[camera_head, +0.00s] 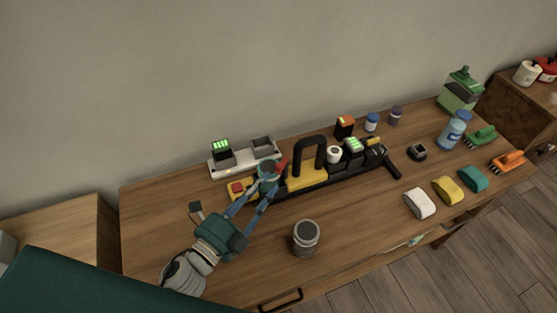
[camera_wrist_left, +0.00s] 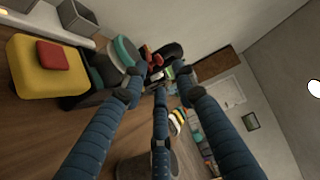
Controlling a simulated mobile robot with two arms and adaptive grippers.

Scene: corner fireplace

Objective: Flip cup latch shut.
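A cup with a teal-rimmed grey top (camera_head: 267,167) sits at the left end of a black and yellow caddy (camera_head: 307,179). A red latch piece (camera_head: 282,165) stands tilted up at the cup's right side. In the left wrist view the teal rim (camera_wrist_left: 127,48) and red latch (camera_wrist_left: 148,57) show just beyond the fingertips. My left gripper (camera_head: 265,184) is at the cup's near side, with its blue fingers spread and nothing seen between them. It also shows in the left wrist view (camera_wrist_left: 160,84). Whether a fingertip touches the cup cannot be told. My right gripper is not in view.
A yellow block with a red top (camera_head: 237,188) is left of the cup. A white charger tray (camera_head: 235,168) stands behind. A grey canister (camera_head: 305,238) stands in front. Brushes, bottles and sponges fill the table's right side.

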